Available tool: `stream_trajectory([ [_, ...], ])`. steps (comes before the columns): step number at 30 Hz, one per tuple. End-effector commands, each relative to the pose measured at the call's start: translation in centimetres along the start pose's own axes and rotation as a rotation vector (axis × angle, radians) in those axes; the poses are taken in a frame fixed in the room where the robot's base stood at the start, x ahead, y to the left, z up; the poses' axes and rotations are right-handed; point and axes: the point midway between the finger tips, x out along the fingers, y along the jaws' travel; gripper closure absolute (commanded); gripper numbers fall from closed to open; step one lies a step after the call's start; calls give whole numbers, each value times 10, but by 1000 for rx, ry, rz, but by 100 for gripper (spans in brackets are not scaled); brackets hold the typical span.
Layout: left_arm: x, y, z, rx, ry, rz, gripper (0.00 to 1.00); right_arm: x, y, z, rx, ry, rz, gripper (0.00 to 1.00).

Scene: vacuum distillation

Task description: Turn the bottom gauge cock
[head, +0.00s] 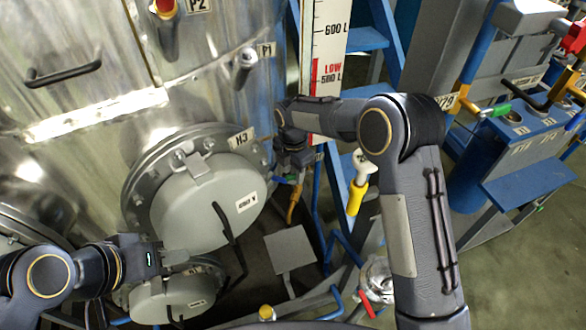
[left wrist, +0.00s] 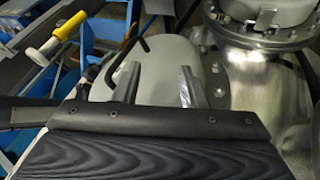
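The white level gauge board (head: 326,45), marked 600 L and LOW 500 L, stands upright right of the steel vessel. Below it, small fittings with a blue-green lever (head: 285,180) and a brass-coloured pipe (head: 293,205) show; the bottom gauge cock appears to be here, largely hidden by my right gripper. My right gripper (head: 294,160) points down at these fittings; its fingers are too small and dark to judge. My left gripper (head: 155,256) is at the lower left, before the manway covers. In the left wrist view its two fingers (left wrist: 158,88) are apart with nothing between them.
A large round manway cover (head: 205,205) and a smaller lower cover (head: 170,298) bulge from the vessel. A yellow-handled white fitting (head: 358,185) stands right of the gauge. A valve with a red lever (head: 375,285) is low down. Blue frames and pipes crowd the right.

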Motion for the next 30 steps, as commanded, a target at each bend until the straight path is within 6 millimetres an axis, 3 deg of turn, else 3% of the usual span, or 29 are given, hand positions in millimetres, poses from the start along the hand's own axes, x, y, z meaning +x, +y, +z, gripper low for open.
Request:
stream_trajectory([
  [9,0,0,0,0,0,0,62,4,0,0,0,0,1,63],
  [18,0,0,0,0,0,0,62,3,0,0,0,0,1,100],
  [30,5,-2,2,0,0,0,62,0,-2,4,3,92,37,100],
])
